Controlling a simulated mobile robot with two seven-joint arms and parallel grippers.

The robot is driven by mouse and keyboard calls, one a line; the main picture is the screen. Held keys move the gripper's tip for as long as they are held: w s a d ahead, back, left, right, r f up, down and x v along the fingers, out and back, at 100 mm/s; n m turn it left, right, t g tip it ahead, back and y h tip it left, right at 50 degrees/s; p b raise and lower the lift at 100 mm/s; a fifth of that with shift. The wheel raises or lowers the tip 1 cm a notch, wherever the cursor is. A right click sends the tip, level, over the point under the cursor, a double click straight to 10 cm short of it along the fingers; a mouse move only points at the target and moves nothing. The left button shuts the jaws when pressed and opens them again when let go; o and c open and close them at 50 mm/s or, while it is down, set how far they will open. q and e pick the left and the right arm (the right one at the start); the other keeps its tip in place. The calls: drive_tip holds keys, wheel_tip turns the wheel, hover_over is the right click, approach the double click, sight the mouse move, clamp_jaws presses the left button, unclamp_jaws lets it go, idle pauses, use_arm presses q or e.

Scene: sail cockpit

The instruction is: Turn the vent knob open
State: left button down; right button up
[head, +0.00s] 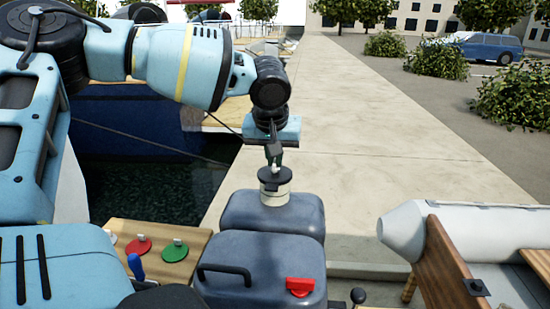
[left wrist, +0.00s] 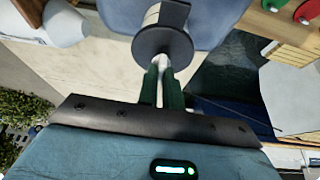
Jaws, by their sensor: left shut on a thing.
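The vent knob (head: 274,176) is a dark disc with a small pale upright grip, on top of a cream cylinder (head: 274,194) on the rear blue-grey tank (head: 270,218). My left gripper (head: 274,163) points down from above and is shut on the knob's pale grip. In the left wrist view, the green fingers of the left gripper (left wrist: 163,82) close around the pale grip, with the knob's dark disc (left wrist: 155,42) just beyond the fingertips. The knob's turn angle cannot be told. My right gripper is not in view.
A front tank (head: 262,265) has a black handle (head: 224,270) and a red cap (head: 299,286). A wooden board (head: 190,262) with red and green discs lies at left. A grey inflatable boat (head: 460,232) is at right. Open paving (head: 350,150) lies beyond.

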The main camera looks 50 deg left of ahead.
use_arm(q)
drive_tip(key=shift+n, duration=0.3)
drive_tip(key=c, duration=1.6)
unclamp_jaws()
drive_tip(key=shift+o, duration=0.2)
drive_tip(key=v, duration=0.7)
drive_tip(key=shift+d+r, duration=0.15)
drive_tip(key=shift+r, duration=0.2)
drive_tip(key=shift+s, duration=0.1)
